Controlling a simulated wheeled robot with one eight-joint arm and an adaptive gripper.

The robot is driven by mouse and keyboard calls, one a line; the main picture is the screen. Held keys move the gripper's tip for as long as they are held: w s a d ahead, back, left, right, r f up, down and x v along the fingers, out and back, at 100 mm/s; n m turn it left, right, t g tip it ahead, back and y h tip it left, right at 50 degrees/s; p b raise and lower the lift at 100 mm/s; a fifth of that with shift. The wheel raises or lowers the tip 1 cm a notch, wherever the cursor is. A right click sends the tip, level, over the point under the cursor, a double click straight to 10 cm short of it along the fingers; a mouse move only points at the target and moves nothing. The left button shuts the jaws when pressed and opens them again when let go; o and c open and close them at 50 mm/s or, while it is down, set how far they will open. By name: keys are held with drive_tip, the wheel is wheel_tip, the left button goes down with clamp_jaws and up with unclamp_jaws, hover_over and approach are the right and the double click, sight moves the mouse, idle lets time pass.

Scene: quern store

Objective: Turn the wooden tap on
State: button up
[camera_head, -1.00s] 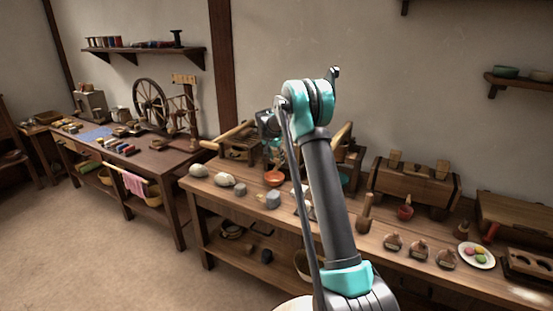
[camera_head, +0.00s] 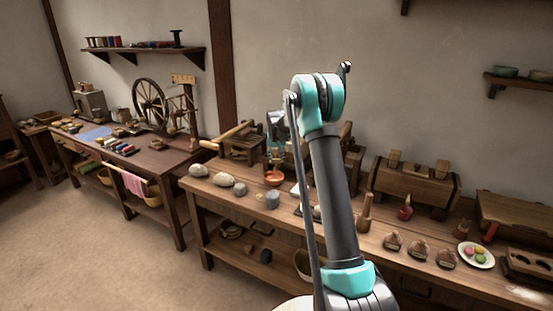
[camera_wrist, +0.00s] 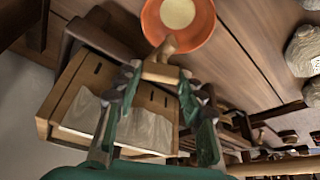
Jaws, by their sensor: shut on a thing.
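The wooden tap (camera_wrist: 163,62) is a small pale-brown piece in the wrist view, with a knob-like end reaching over the rim of an orange bowl (camera_wrist: 207,28). My gripper (camera_wrist: 160,74) has its dark jointed fingers on either side of the tap and is shut on it. The bowl holds something pale. It also shows in the head view (camera_head: 275,178), on the bench just below my gripper (camera_head: 277,150). The tap is too small and covered to make out in the head view. A wooden box (camera_wrist: 75,88) with pale slabs lies behind the fingers.
Grey-white stones (camera_head: 223,180) lie on the bench left of the bowl. A wooden pole (camera_head: 230,132) sticks out at the left. My arm hides the bench's middle.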

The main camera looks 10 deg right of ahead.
drive_tip(key=n, duration=0.2)
drive_tip(key=n+y, duration=0.1)
drive_tip(key=n, duration=0.1)
drive_tip(key=n+y, duration=0.1)
drive_tip(key=n, duration=0.1)
drive_tip(key=shift+d, duration=0.25)
drive_tip(key=n+g+y, duration=0.1)
drive_tip(key=n, duration=0.2)
drive_tip(key=n+y, duration=0.1)
drive_tip(key=n, duration=0.2)
drive_tip(key=shift+w+g, duration=0.15)
drive_tip(key=shift+g, duration=0.25)
drive_tip(key=shift+n, duration=0.3)
drive_tip(key=o, duration=1.2)
drive_tip(key=shift+c, duration=0.2)
drive_tip(key=shift+d, duration=0.1)
drive_tip(key=v, duration=1.2)
drive_tip(key=shift+d+f, duration=0.1)
